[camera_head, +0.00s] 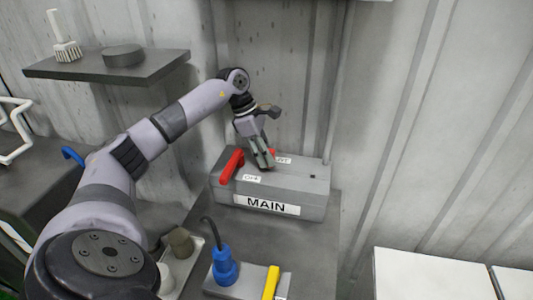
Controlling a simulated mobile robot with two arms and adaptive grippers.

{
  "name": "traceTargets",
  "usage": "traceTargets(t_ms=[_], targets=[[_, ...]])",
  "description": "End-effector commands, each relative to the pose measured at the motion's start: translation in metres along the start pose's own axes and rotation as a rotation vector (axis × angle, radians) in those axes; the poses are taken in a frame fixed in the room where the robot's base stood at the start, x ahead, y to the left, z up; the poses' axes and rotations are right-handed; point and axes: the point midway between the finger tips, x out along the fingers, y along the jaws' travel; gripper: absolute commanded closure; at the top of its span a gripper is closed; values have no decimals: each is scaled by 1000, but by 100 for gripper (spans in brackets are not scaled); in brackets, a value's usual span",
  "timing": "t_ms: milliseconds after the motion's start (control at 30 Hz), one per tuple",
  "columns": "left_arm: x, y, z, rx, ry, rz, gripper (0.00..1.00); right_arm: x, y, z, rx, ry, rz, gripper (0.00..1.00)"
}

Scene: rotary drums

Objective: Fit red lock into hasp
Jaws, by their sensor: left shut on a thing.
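My left gripper (263,158) reaches down over the top of the grey box marked MAIN (285,186). It is shut on the red lock (271,152), and only a small red patch of the lock shows beside the fingers. A red lever handle (232,165) stands on the box's top at the left, just left of the gripper. The hasp cannot be made out; the gripper may hide it. I cannot tell whether the lock touches the box. My right gripper is not in view.
The box stands on a dark bench (313,238). In front are a blue plug with a cable (224,268) and a yellow piece (272,281). A shelf (80,72) at upper left holds a brush (66,48) and a dark disc (123,56). A white surface (430,275) is at lower right.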

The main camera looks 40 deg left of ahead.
Motion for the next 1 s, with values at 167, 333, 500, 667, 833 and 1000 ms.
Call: traceTargets(t_ms=[167, 333, 500, 667, 833, 1000], targets=[[5, 0, -2, 0, 0, 1, 100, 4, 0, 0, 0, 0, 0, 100], [9, 0, -4, 0, -1, 1, 100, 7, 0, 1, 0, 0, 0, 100], [13, 0, -5, 0, -1, 1, 100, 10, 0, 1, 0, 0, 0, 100], [14, 0, -6, 0, -1, 1, 72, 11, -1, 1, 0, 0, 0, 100], [14, 0, -6, 0, -1, 1, 60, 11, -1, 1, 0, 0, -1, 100], [14, 0, -6, 0, 0, 1, 52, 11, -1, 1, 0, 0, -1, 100]])
